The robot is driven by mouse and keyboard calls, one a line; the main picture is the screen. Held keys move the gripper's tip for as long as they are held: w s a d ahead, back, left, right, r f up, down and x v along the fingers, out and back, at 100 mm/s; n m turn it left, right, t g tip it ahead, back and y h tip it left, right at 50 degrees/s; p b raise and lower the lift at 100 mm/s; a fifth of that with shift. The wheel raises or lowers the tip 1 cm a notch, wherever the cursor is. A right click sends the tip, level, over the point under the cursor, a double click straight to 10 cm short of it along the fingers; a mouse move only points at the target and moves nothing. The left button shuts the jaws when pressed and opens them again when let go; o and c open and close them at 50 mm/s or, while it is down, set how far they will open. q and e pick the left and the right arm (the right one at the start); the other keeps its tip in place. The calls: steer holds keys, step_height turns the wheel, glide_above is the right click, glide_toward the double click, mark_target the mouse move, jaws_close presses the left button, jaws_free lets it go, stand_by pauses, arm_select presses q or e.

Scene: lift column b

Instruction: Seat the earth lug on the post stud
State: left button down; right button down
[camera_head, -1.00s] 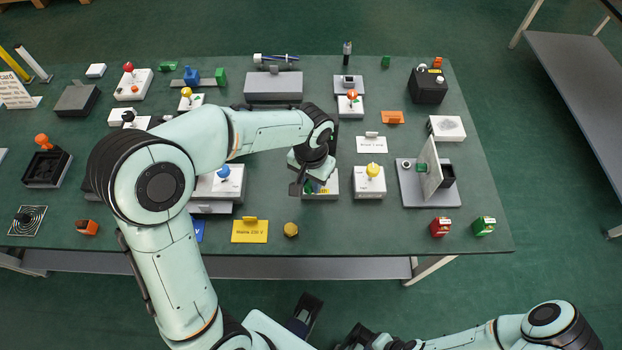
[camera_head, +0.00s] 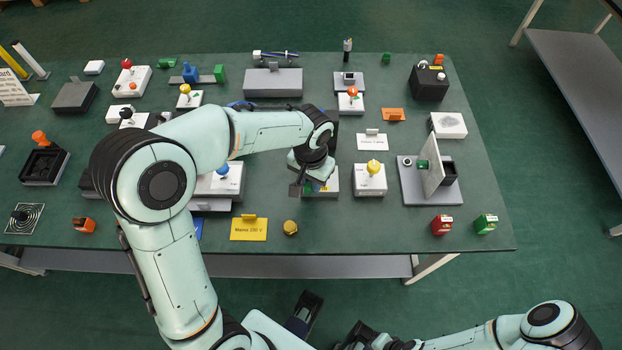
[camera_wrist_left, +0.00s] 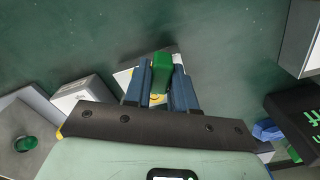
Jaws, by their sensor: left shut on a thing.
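My left gripper (camera_head: 310,187) is over a low white block (camera_head: 330,188) in the middle of the table's near half. In the left wrist view its two blue fingers (camera_wrist_left: 160,88) are shut on a green piece (camera_wrist_left: 160,72), which I take to be the earth lug's grip. A white surface with a bit of yellow shows just beneath it. The lug's ring and the post stud are hidden by the gripper, so I cannot tell whether they touch. My right gripper (camera_head: 355,337) is low at the bottom edge, dark and too small to read.
A white block with a yellow knob (camera_head: 373,167) stands close right of the left gripper. A grey base with an upright panel (camera_head: 432,168) is farther right. A white block with a blue knob (camera_head: 222,170) is left. A yellow sign (camera_head: 248,230) and a brass nut (camera_head: 290,228) lie in front.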

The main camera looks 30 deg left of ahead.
arm_select(q)
steer(key=shift+f+b, duration=0.55)
steer(key=shift+f, duration=0.35)
steer(key=c, duration=0.8)
jaws_free()
steer(key=shift+c, duration=0.2)
step_height(320, 180, up, 14)
steer(key=p, duration=0.2)
steer(key=shift+f, duration=0.25)
